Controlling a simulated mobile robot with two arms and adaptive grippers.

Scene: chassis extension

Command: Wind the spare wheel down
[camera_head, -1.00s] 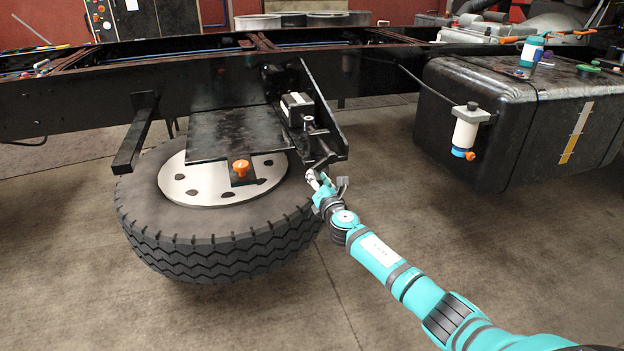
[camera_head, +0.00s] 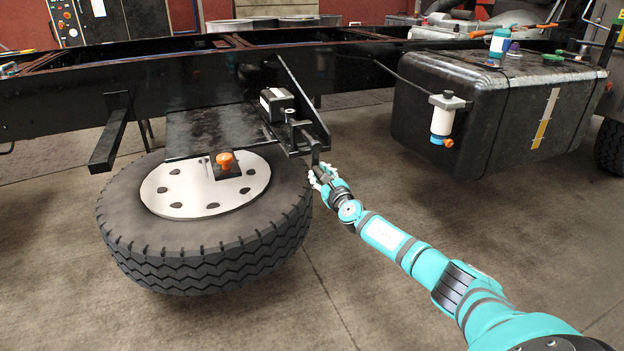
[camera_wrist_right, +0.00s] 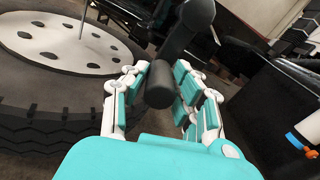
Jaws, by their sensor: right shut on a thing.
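The spare wheel (camera_head: 205,255) lies flat below the black chassis frame, its pale hub disc (camera_head: 190,208) facing up. A gap shows between the disc and the carrier plate (camera_head: 212,130) above. In the right wrist view, a thin line rises from the disc (camera_wrist_right: 62,48). The winch (camera_head: 277,103) sits on the frame bracket, with a dark crank arm (camera_head: 315,153) hanging down from it. My right gripper (camera_head: 322,177) is at the crank's lower end. In the right wrist view its fingers are shut around the black crank handle (camera_wrist_right: 159,86). My left gripper is out of view.
An orange knob (camera_head: 225,161) sits on a small bracket over the wheel disc. A black tank (camera_head: 490,110) with a white filter (camera_head: 442,118) stands to the right of my right gripper. The floor (camera_head: 330,290) in front is clear.

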